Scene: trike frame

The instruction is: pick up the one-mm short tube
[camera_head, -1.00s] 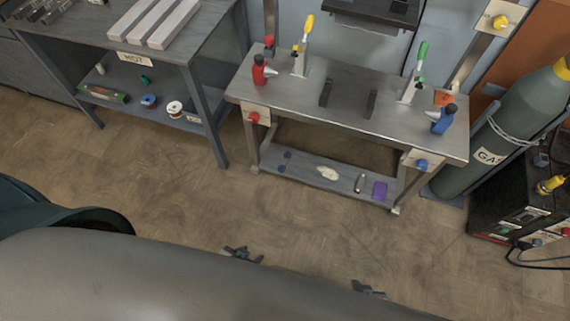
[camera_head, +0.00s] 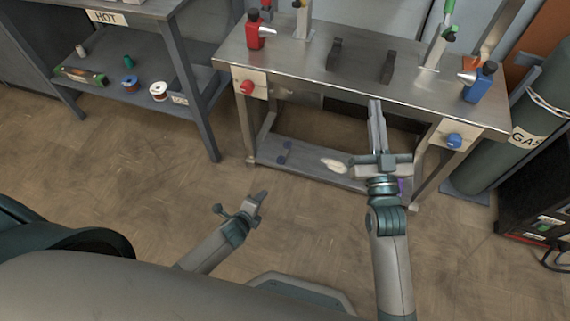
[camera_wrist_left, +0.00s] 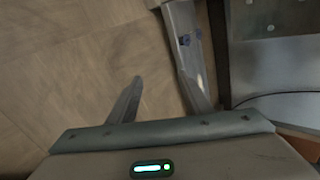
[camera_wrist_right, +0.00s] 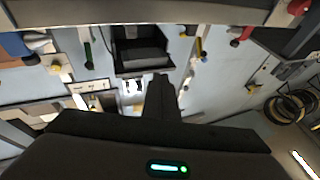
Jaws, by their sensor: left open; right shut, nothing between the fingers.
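I cannot pick out a tube marked one-mm in any view now. My right gripper (camera_head: 376,104) is raised in front of the steel welding table (camera_head: 300,65), fingers together and empty. In the right wrist view the shut fingers (camera_wrist_right: 160,80) point toward the wall. My left gripper (camera_head: 260,197) is low over the floor, left of the table's lower shelf (camera_head: 300,162). In the left wrist view its fingers (camera_wrist_left: 160,80) are apart with nothing between them. The right gripper and arm hide part of the lower shelf.
A red bottle (camera_head: 257,33) and a blue bottle (camera_head: 479,84) stand on the table, with two dark blocks between them. A rack marked HOT (camera_head: 107,18) is at left, with spools on its shelf. A gas cylinder (camera_head: 522,125) stands at right. Floor in front is clear.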

